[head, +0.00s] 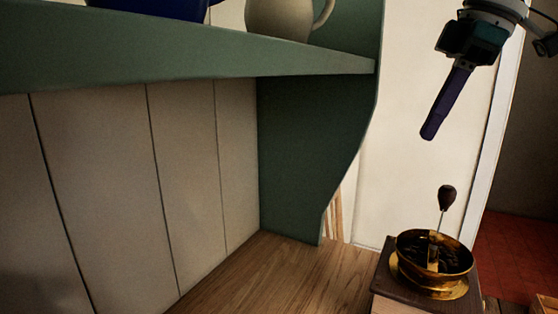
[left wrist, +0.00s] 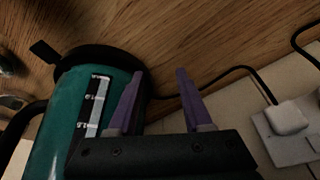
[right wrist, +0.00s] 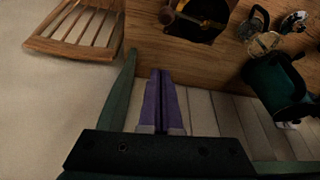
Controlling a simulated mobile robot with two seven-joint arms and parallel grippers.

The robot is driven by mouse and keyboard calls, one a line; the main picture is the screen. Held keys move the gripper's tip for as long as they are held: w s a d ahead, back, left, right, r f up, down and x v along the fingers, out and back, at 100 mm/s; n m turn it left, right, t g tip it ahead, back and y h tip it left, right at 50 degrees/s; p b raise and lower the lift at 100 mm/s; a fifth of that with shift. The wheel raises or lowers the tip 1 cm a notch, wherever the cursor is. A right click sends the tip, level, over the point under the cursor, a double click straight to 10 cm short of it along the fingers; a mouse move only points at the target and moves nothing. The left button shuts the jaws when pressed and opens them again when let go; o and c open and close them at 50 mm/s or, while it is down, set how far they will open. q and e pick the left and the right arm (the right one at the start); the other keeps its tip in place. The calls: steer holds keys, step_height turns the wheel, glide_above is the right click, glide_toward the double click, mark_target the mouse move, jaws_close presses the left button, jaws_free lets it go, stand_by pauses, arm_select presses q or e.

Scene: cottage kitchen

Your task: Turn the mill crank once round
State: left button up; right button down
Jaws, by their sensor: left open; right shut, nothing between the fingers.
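The coffee mill has a dark wooden top (head: 384,284) and a brass bowl (head: 404,262), and stands on the wooden counter. Its crank rod rises from the bowl to a dark, pear-shaped knob (head: 447,198). The mill (right wrist: 205,32) also shows at the top of the right wrist view, partly cut off. My right gripper (head: 430,132) is shut and empty, above the knob and apart from it; its closed fingers (right wrist: 160,76) show in its own view. My left gripper (left wrist: 157,76) is open beside a teal kettle (left wrist: 52,125), with nothing seen between its fingers. It is not seen in the head view.
A green shelf (head: 180,55) with a cream jug (head: 280,18) and a blue vessel (head: 150,8) overhangs the counter (head: 270,275). A wooden chair (right wrist: 75,30) stands beyond the counter's end. A white plug and socket (left wrist: 285,122) with a black cable are near my left gripper.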

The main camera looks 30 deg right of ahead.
arm_select(q)
steer(key=shift+s, duration=0.35)
steer(key=shift+a, duration=0.1)
steer(key=shift+w+r, duration=0.1)
arm_select(e)
step_height(320, 180, down, 8)
steer(key=s, duration=0.1)
steer(key=shift+s+d, duration=0.15)
steer(key=shift+d, duration=0.2)
